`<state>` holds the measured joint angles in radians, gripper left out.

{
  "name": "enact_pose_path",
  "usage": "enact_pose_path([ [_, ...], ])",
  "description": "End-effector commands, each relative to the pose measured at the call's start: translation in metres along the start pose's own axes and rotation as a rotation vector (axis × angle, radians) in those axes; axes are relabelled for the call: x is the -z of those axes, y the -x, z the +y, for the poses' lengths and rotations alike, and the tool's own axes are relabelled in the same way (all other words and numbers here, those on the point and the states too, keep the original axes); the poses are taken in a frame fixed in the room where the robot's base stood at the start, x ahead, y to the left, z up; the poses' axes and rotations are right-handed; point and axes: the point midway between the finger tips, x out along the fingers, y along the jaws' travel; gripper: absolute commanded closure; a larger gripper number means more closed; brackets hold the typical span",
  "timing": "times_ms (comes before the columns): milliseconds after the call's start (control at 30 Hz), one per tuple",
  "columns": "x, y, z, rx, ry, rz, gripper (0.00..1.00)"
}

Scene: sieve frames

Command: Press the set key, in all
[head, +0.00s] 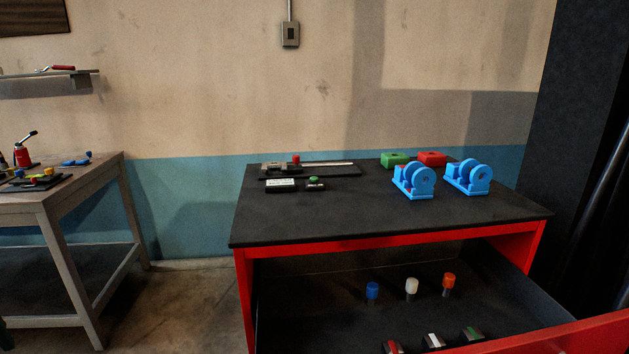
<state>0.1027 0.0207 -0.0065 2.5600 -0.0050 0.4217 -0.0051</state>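Behind both is a dark device with a silver rail (330,164) and a red knob (296,159). No readable label shows which of these is the set key. Nothing touches the green button. My gripper is not in view.
Two blue fixtures (413,182) (467,178) stand on the right, with a green block (395,159) and a red block (432,158) behind. Below, an open drawer (300,300) holds several coloured-topped pieces. A cluttered table (50,196) is left. The tabletop's front is clear.

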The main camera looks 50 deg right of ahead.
Motion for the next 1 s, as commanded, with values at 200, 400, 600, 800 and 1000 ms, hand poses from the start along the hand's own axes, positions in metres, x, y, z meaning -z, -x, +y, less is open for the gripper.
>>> enact_pose_path([
  [200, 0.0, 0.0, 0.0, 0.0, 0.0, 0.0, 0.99],
  [400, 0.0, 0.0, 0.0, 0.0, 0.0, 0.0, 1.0],
  [600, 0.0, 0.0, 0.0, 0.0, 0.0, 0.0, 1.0],
  [800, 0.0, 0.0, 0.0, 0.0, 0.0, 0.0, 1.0],
  [1000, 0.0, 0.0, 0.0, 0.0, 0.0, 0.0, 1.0],
])
